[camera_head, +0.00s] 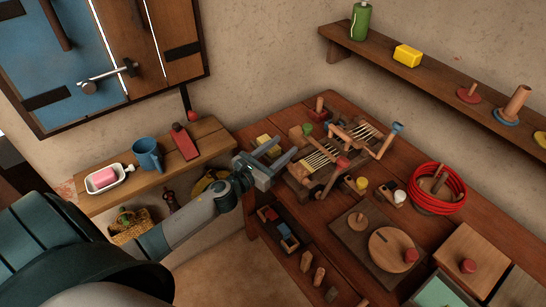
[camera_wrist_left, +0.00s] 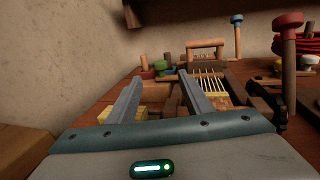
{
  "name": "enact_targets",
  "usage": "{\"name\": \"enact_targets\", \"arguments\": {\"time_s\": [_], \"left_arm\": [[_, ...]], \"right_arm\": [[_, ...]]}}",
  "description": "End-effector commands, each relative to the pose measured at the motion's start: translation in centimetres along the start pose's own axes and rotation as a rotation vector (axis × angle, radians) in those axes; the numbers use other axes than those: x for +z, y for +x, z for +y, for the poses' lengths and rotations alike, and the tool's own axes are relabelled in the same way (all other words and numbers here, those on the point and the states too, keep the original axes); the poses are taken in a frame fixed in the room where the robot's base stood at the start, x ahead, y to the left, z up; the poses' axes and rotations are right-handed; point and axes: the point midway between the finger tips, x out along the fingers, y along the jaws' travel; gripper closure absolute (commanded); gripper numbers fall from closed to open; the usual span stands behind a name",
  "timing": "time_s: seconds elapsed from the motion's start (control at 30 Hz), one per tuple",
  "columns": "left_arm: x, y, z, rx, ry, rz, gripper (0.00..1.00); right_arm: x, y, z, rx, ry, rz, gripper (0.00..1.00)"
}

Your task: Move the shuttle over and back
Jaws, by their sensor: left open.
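A small wooden loom (camera_head: 322,157) with pale warp threads stands on the workbench. It also shows in the left wrist view (camera_wrist_left: 207,82), ahead and right of my fingers. Upright posts with red and blue caps stand at its sides. I cannot tell which of the small wooden pieces around it is the shuttle. My left gripper (camera_head: 276,157) is open at the left edge of the bench, just left of the loom. In the left wrist view its two fingers (camera_wrist_left: 158,90) are apart and point toward the bench, with yellow blocks (camera_wrist_left: 122,114) low behind them.
A coil of red cord (camera_head: 437,190) and a round wooden disc (camera_head: 393,250) lie right of the loom. A side shelf (camera_head: 178,163) with a blue mug (camera_head: 147,154) and a soap dish (camera_head: 105,180) is at left. A wall shelf (camera_head: 440,85) runs above the bench.

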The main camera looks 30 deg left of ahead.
Motion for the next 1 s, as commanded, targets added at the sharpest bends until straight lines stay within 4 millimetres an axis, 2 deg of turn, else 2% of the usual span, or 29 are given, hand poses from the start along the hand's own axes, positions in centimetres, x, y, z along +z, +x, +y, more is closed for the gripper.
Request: {"name": "enact_targets", "arguments": {"time_s": [0.1,0.3,0.67,0.73,0.87,0.9,1.0], "left_arm": [[-0.2,-1.7,0.0,0.001,0.001,0.000,0.54],[-0.1,-3.2,0.0,0.001,-0.001,0.001,0.54],[0.1,-3.5,0.0,0.001,0.000,-0.001,0.54],[0.1,-3.5,0.0,0.001,-0.001,-0.001,0.66],[0.4,-3.0,0.6,0.026,-0.034,-0.003,0.97],[0.7,-2.6,1.1,0.045,-0.060,-0.005,1.00],[1.5,-1.1,2.9,0.120,-0.169,-0.015,1.00]], "right_arm": [[0.0,0.6,-0.1,0.000,0.000,0.000,0.69],[0.0,0.9,-0.1,-0.001,0.000,0.000,0.69],[0.0,0.9,-0.2,-0.002,0.000,0.001,0.69],[0.0,0.9,-0.2,-0.002,0.000,0.001,0.69],[-0.1,0.5,-0.1,-0.001,0.000,0.001,0.69],[-0.2,0.3,-0.1,-0.001,0.000,0.002,0.69],[-0.4,-0.7,-0.1,-0.001,0.000,0.004,0.69]]}}
